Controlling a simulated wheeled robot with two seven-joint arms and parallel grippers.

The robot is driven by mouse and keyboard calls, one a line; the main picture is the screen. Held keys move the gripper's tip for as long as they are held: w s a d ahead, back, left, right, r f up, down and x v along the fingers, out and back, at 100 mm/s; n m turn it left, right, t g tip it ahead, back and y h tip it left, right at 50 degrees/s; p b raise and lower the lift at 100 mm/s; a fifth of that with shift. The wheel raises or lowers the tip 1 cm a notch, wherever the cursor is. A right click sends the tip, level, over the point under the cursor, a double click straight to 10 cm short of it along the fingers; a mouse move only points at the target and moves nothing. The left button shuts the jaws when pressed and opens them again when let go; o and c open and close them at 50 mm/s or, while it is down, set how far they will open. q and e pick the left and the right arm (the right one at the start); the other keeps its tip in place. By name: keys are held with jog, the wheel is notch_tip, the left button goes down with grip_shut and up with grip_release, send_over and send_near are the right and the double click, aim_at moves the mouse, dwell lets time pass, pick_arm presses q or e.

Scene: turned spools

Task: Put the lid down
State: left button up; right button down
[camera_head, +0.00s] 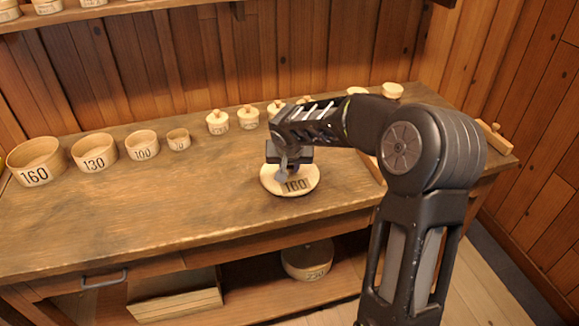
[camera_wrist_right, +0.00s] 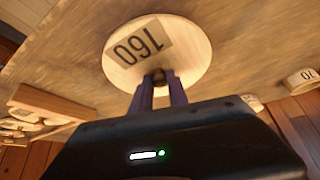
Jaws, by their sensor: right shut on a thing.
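The round pale wooden lid marked 160 (camera_head: 297,186) is at the middle of the workbench. It also shows in the wrist view (camera_wrist_right: 188,56), where its knob sits between the two fingertips. My right gripper (camera_head: 289,170) points down over the lid and is shut on its knob. The lid looks roughly level, on or just above the bench top; I cannot tell whether it touches. The open bowl marked 160 (camera_head: 36,175) stands at the far left of the bench, well away from the lid. My left gripper is not in view.
Smaller bowls marked 130 (camera_head: 95,154) and 100 (camera_head: 142,147) and a smallest one (camera_head: 178,140) continue the row. Small lidded pots (camera_head: 217,123) stand along the back. The bench top (camera_head: 160,205) left of the lid is bare.

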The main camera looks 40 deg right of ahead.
jog(key=shift+f, duration=0.2)
jog(key=shift+f, duration=0.2)
jog(key=c, duration=1.3)
grip_release()
jog(key=shift+r, duration=0.1)
jog(key=shift+r, duration=0.15)
jog(key=b+v, duration=0.1)
jog(key=v, duration=1.1)
